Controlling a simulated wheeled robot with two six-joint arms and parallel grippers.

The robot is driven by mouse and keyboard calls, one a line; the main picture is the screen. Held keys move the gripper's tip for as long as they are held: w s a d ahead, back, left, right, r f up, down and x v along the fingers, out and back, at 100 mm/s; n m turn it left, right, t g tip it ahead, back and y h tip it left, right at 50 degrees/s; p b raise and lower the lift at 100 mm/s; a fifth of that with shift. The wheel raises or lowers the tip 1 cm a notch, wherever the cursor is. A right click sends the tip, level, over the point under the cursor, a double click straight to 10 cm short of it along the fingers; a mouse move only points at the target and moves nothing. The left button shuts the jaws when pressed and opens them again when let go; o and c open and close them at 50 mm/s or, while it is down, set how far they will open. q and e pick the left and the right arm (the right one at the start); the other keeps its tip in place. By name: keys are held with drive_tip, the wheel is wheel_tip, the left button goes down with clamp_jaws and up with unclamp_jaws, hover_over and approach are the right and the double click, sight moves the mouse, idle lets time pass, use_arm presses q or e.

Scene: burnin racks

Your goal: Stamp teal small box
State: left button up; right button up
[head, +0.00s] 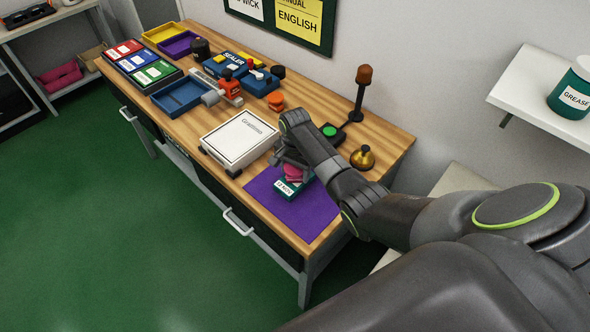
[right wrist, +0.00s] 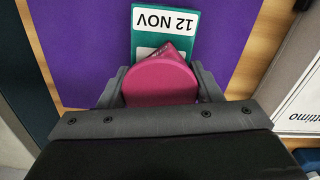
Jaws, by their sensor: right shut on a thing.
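The teal small box (head: 303,186) lies on the purple mat (head: 265,204) at the front right of the workbench. Its white label reads "12 NOV" in the right wrist view, where the teal box (right wrist: 147,39) shows partly covered. My right gripper (right wrist: 160,92) is shut on a magenta stamp (right wrist: 160,80), with a finger on each side of it. In the head view the stamp (head: 294,172) is right over the box, beneath my right gripper (head: 289,160). I cannot tell whether stamp and box touch. My left gripper is not in view.
A white scale (head: 239,141) stands left of the mat. A green button (head: 330,131), a brass bell (head: 363,157) and a dark post with a brown top (head: 361,95) stand behind my right arm. Trays and a blue sealer (head: 226,68) fill the far end.

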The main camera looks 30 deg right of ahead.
drive_tip(key=shift+s+f+p, duration=0.1)
drive_tip(key=shift+p, duration=0.2)
idle(1.4)
wheel_tip(320, 180, up, 7)
drive_tip(key=p, duration=0.8)
idle(0.4)
idle(0.4)
